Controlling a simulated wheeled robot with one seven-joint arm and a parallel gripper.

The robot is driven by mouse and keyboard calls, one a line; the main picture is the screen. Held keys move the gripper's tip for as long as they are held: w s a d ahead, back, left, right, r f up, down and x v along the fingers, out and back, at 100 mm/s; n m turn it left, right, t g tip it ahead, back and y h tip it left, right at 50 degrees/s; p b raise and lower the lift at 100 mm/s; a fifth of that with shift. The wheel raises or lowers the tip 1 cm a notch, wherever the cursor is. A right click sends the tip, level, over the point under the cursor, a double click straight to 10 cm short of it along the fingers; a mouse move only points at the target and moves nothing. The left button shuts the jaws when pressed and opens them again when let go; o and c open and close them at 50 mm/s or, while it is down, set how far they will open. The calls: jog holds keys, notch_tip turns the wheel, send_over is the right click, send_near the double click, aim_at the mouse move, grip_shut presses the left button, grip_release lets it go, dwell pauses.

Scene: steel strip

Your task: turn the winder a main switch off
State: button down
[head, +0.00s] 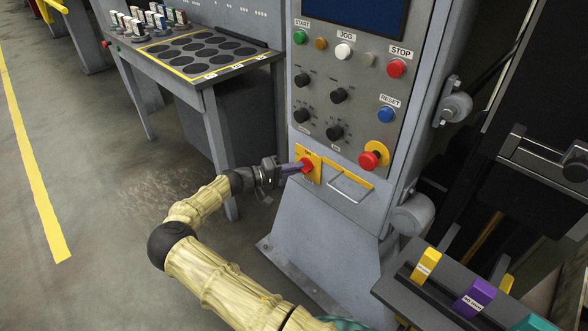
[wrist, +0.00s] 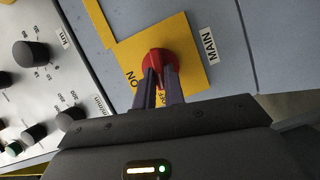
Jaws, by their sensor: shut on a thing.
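The main switch is a red rotary knob (wrist: 157,62) on a yellow plate (wrist: 195,57) marked MAIN, with ON and OFF labels beside the knob. In the head view the knob (head: 307,166) sits on its yellow plate (head: 316,172) low on the grey control cabinet. My gripper (wrist: 159,74) is shut on the knob, one dark finger on each side of it. In the head view my gripper (head: 301,167) reaches the knob from the left. The fingers cover part of the OFF label. The exact knob angle is hard to tell.
A red emergency button (head: 369,160) on a yellow disc sits right of the switch. A metal handle (head: 350,188) is just below it. Black knobs (head: 335,132) and coloured buttons fill the panel above. A table (head: 195,62) stands to the left. The floor at left is clear.

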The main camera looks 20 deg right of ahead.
jog(key=shift+w+a+f+n+h, duration=0.15)
jog(key=shift+n+h, duration=0.25)
jog(key=shift+n, duration=0.7)
jog(key=c, duration=1.5)
grip_release()
jog(key=shift+w+a+f, duration=0.1)
jog(key=shift+a, duration=4.25)
jog(key=shift+w+a, duration=0.1)
jog(key=shift+a, duration=4.2)
